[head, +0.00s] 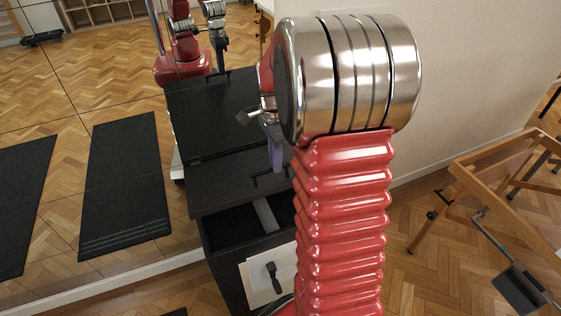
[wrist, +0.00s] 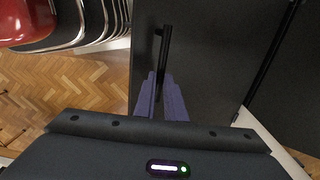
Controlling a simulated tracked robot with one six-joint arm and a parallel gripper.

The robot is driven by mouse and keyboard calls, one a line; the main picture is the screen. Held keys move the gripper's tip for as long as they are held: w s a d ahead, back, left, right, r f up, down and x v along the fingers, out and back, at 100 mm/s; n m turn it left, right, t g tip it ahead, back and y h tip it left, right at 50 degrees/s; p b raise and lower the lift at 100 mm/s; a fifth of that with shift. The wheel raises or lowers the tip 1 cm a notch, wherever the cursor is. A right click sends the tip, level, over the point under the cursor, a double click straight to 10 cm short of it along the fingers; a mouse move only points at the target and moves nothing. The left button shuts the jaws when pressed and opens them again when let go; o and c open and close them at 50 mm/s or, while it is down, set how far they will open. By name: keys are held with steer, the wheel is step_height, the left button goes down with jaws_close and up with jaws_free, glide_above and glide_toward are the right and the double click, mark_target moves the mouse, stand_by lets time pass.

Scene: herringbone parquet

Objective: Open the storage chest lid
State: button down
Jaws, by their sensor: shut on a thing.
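The storage chest (head: 228,255) is a dark box below my arm in the head view. Its black lid (head: 222,190) stands apart from the front part of the box, and a dark interior with a pale bar shows beneath it. A black bar handle (wrist: 164,45) is on the lid; it also shows in the head view (head: 262,183). My gripper (wrist: 162,82) has purple fingers and is shut on the lid handle. In the head view its fingers (head: 276,158) come down to the handle from above. My arm hides the chest's right side.
A mirror wall with dark mats reflected in it (head: 125,180) stands behind and left of the chest. A pale panel with a dark handle (head: 272,275) is on the chest's front. A wooden frame (head: 500,170) stands at the right.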

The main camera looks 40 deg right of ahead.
steer(key=shift+w+d, duration=0.15)
steer(key=shift+w, duration=0.3)
steer(key=c, duration=2.2)
jaws_free()
steer(key=o, duration=0.4)
step_height(320, 180, up, 14)
steer(key=shift+w+f, duration=0.1)
steer(key=shift+f, duration=0.05)
